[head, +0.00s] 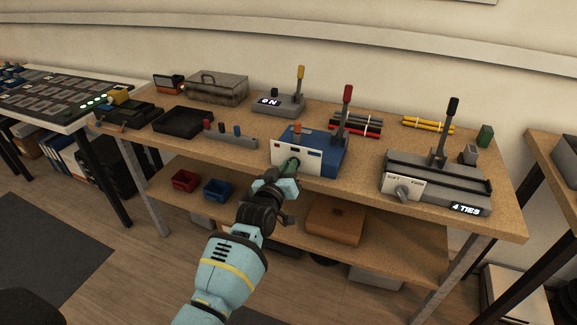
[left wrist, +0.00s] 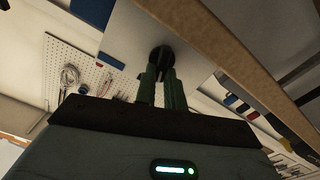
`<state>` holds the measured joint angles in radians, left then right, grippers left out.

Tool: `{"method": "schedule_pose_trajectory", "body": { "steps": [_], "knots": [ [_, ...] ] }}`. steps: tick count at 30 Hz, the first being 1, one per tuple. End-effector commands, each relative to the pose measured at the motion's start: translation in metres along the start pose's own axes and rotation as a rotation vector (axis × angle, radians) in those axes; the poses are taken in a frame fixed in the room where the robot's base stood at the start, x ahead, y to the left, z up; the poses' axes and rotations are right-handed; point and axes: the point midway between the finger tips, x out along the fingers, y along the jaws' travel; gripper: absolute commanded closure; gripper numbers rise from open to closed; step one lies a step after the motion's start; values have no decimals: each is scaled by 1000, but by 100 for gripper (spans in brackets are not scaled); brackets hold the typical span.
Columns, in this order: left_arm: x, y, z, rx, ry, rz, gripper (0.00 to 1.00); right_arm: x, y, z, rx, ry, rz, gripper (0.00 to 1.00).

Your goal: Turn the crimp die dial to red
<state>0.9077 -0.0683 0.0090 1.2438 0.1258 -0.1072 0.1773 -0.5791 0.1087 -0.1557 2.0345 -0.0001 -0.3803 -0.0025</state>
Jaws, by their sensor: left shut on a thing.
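The blue crimp press (head: 325,143) stands mid-bench with a red-tipped lever and a white front panel (head: 310,165). The panel has small coloured marks; a red one (head: 277,146) is near its upper left and a blue one is to the right. My left gripper (head: 291,163) reaches up to this panel from below. In the left wrist view its green fingers (left wrist: 161,74) are closed on the dark crimp die dial (left wrist: 160,56) on the pale panel. The dial is mostly hidden by the gripper in the head view, and I cannot tell which colour it points at. My right gripper is not in view.
To the right stands a grey machine (head: 435,180) with a black lever and a "4 TIES" display. Behind is a yellow-lever unit (head: 278,104) reading "ON". A grey holder (head: 230,138) is left of the press. Red (head: 185,181) and blue (head: 217,190) bins sit on the lower shelf.

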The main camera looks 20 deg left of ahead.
Motion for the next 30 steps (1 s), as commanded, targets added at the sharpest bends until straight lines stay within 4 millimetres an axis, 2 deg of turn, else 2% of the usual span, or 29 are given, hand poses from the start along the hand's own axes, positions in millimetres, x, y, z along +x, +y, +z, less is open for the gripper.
{"method": "schedule_pose_trajectory", "body": {
  "steps": [15,22,30],
  "knots": [
    [0,-5,2,-461,-2,-1,100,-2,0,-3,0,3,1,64],
    [0,-6,3,-593,-3,-1,100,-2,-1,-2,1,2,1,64],
    [0,-6,4,-668,-3,-1,100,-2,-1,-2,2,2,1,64]
  ]
}}
